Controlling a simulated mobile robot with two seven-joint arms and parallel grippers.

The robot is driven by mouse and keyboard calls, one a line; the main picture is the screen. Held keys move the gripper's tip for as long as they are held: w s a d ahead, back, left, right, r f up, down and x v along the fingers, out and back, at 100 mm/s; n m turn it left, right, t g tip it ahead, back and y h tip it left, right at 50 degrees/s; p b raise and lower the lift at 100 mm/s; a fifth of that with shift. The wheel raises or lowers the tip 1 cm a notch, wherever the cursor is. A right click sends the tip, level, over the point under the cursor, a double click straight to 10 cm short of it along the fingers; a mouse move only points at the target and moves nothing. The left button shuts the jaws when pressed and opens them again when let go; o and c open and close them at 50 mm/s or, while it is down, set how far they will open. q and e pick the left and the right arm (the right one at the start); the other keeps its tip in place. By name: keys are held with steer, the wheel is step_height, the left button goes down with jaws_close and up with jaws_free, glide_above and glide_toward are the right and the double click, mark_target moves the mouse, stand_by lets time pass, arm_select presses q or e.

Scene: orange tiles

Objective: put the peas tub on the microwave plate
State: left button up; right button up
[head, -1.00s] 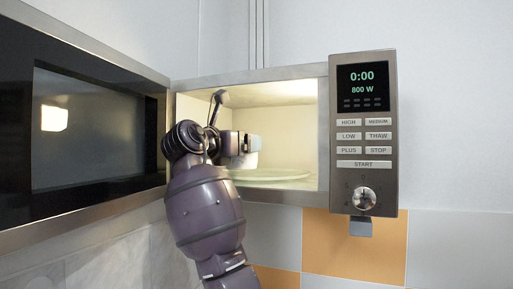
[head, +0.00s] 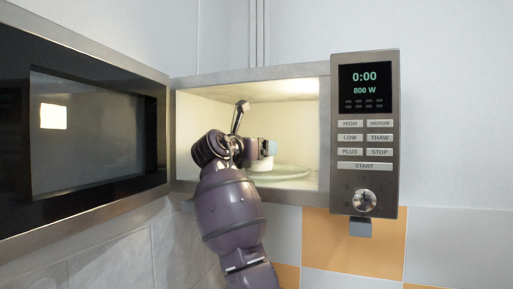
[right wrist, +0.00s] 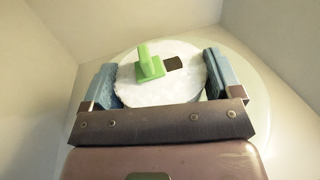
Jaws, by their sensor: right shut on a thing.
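The peas tub is white and round; its top, with a green raised piece and a dark patch, shows in the right wrist view (right wrist: 188,88). In the head view its white side (head: 261,163) shows inside the open microwave, low over the left part of the plate. The pale glass microwave plate (head: 292,172) lies on the microwave floor; its rim shows around the tub in the right wrist view (right wrist: 258,70). My right gripper (head: 267,148) is shut on the tub, one blue-padded finger on each side. I cannot tell whether the tub's base touches the plate. My left gripper is out of view.
The microwave door (head: 90,130) stands open to the left. The control panel (head: 366,130) is to the right of the opening and reads 0:00 and 800 W. The right part of the plate is free. The cavity walls are close around my right arm.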

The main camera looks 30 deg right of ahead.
steer(key=shift+f, duration=0.15)
steer(key=o, duration=0.8)
steer(key=shift+r, duration=0.2)
steer(key=b+v, duration=0.3)
steer(key=v, duration=0.9)
